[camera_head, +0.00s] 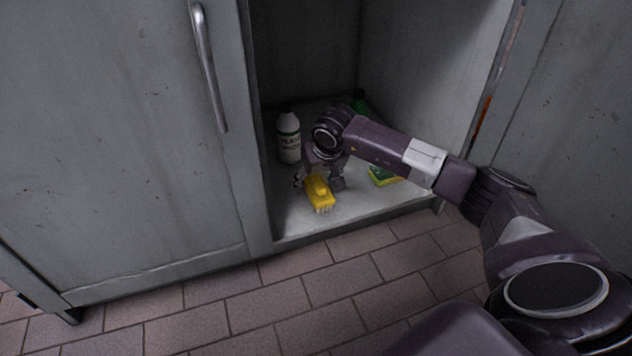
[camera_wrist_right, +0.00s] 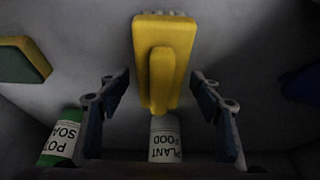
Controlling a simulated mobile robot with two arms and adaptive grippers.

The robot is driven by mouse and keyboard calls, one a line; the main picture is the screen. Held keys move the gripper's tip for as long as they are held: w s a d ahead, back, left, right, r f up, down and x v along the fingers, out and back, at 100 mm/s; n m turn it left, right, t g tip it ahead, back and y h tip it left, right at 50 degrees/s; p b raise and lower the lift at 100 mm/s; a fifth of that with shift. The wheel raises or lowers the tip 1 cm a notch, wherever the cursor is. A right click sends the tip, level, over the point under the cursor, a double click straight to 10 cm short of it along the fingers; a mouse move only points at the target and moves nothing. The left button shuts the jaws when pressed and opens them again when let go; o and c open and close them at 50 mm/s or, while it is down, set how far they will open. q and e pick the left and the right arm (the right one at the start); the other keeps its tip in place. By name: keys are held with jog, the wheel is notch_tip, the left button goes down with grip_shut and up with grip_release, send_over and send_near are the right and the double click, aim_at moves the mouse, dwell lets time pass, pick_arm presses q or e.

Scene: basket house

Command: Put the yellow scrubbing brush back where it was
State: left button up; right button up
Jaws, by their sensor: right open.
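The yellow scrubbing brush (camera_head: 320,193) lies on the cabinet floor near its front edge, bristles toward the front. In the right wrist view the brush (camera_wrist_right: 165,60) shows from above, its handle end between the two fingers. My right gripper (camera_head: 319,182) is inside the open cabinet, over the brush. The right wrist view shows its fingers (camera_wrist_right: 160,105) apart, with a gap on both sides of the brush and no visible contact. My left gripper is not in view.
A white plant food bottle (camera_head: 289,138) stands behind, to the left. A yellow-green sponge (camera_head: 382,176) lies to the right, partly behind my arm. The closed left door (camera_head: 120,130) and cabinet side walls bound the opening.

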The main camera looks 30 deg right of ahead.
jog(key=p+v, duration=0.7)
jog(key=v, duration=0.4)
jog(key=shift+w+r, duration=0.1)
jog(key=shift+s+r+p, duration=0.3)
jog(key=shift+r+p, duration=0.05)
jog(key=shift+r, duration=0.2)
